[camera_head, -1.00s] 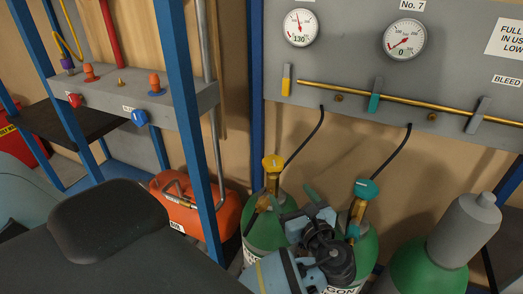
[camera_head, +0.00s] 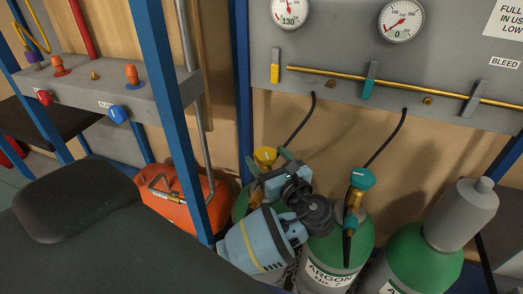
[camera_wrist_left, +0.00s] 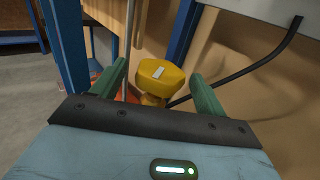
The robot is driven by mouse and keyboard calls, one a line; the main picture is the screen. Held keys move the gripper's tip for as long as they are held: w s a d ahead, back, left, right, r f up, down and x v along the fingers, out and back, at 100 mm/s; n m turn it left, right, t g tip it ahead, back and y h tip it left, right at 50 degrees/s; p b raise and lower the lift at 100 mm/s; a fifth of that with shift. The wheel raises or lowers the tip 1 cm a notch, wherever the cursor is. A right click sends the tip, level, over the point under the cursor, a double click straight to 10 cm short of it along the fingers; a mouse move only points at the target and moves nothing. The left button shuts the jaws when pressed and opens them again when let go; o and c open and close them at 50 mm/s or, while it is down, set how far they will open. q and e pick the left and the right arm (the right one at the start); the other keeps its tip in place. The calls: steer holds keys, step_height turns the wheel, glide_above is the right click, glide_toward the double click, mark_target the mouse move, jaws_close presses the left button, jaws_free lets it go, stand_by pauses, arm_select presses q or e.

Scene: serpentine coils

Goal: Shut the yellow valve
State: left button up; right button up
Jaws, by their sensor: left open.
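The yellow valve (camera_head: 265,155) is a knob on top of the left green cylinder (camera_head: 241,205), against the panel wall. It also shows in the wrist view (camera_wrist_left: 161,76), with a pale mark on its top. My left gripper (camera_head: 268,161) is at the knob, with its green fingers open. In the wrist view the left gripper (camera_wrist_left: 159,72) has one finger on either side of the knob, with gaps between, so it is not gripping. The gripper body hides the lower valve and much of the cylinder. My right gripper is not in view.
A teal valve (camera_head: 363,179) on the neighbouring cylinder stands close to the right. A black hose (camera_head: 300,127) runs up from behind the yellow valve. A blue post (camera_head: 168,110) and an orange container (camera_head: 183,201) are to the left. A brass pipe (camera_head: 420,90) crosses the panel above.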

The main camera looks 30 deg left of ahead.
mark_target(262, 148)
arm_select(q)
steer(key=shift+x, duration=2)
steer(key=shift+c, duration=0.3)
steer(key=c, duration=0.9)
